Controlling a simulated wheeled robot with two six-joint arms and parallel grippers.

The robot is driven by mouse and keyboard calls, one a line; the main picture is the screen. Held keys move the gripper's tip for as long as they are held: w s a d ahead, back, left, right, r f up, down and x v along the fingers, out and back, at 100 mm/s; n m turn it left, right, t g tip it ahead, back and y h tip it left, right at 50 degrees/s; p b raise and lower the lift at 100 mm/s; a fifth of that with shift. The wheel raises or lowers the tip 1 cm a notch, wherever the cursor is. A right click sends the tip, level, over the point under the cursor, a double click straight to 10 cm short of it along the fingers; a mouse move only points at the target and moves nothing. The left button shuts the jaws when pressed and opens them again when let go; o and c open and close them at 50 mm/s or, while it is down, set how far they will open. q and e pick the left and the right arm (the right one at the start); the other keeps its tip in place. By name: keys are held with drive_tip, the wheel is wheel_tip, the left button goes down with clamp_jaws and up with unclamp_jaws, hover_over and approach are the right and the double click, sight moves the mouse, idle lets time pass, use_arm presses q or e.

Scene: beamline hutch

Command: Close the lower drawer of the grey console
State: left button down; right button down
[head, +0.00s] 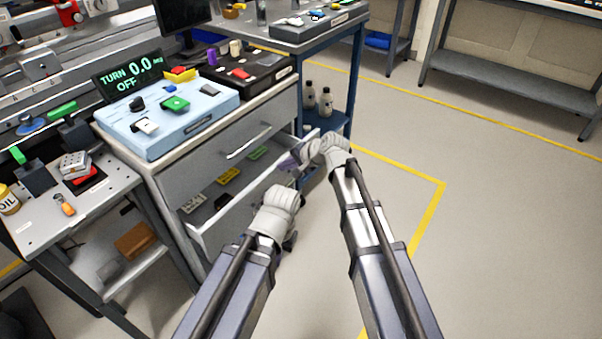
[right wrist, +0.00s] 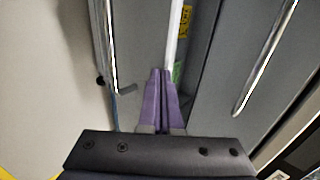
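The grey console (head: 220,152) stands left of centre in the head view. Its lower drawer (head: 215,243) is pulled out, with its pale top rim showing and several labelled items inside. The upper drawer looks shut, with a bright bar handle (head: 249,141). My right gripper (head: 287,161) has purple fingers and is at the right part of the lower drawer's rim. In the right wrist view the fingers (right wrist: 161,72) are together, their tips at the pale rim (right wrist: 175,30); contact is unclear. My left gripper (head: 291,241) is mostly hidden behind its wrist, in front of the drawer.
A light-blue box with switches (head: 165,115) and a dark tray (head: 250,70) sit on the console. A side table (head: 100,205) stands at left, a blue-framed bench (head: 345,60) behind. The floor (head: 500,210) at right is clear.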

drive_tip(key=w+a, duration=0.3)
drive_tip(key=a, duration=0.2)
drive_tip(key=shift+w, duration=0.4)
drive_tip(key=shift+s, duration=0.1)
